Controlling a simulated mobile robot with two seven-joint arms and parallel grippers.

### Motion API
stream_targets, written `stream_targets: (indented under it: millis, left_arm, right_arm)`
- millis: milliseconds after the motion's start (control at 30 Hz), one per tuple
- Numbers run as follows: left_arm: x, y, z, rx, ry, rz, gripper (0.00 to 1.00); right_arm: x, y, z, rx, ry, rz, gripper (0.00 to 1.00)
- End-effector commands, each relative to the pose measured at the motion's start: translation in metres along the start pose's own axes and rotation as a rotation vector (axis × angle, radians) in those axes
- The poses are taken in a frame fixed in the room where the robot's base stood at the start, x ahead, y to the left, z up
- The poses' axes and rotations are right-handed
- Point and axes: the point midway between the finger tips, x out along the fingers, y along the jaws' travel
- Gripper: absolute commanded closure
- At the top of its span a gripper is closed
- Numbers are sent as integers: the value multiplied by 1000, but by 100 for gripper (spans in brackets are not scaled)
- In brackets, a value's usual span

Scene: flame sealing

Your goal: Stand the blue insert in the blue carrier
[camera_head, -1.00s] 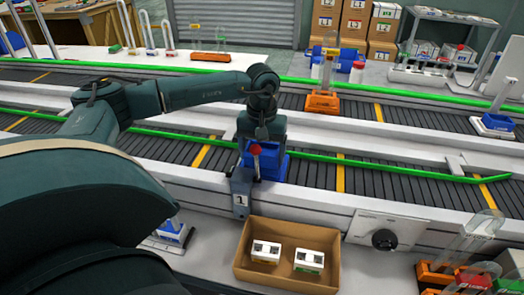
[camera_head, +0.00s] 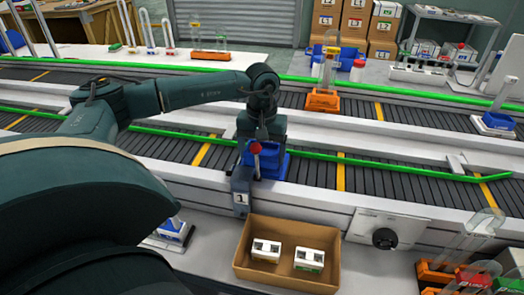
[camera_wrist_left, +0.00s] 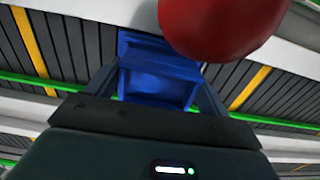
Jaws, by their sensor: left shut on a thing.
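My left gripper (camera_head: 264,147) is over the near conveyor, shut on an open blue bin (camera_head: 269,164). The bin shows between my dark fingers in the left wrist view (camera_wrist_left: 158,82). A white and blue carrier (camera_head: 174,231) stands left of the box, partly hidden by my arm. My right gripper is not in view.
A red-knobbed lever (camera_head: 255,147) on a grey block marked 1 stands right by the bin; its knob is close to the wrist camera. The cardboard box (camera_head: 243,276) is in front. Orange carriers (camera_head: 468,276) and clear glassware crowd the right. An orange carrier (camera_head: 323,101) stands on the far conveyor.

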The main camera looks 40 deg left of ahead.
Motion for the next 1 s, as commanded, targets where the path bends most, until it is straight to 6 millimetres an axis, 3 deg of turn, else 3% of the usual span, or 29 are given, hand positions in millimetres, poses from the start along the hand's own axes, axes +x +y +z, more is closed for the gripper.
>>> stream_targets:
  millis: [1000]
  left_arm:
    - [14,0,0,0,1,1,52]
  right_arm:
    - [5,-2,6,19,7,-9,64]
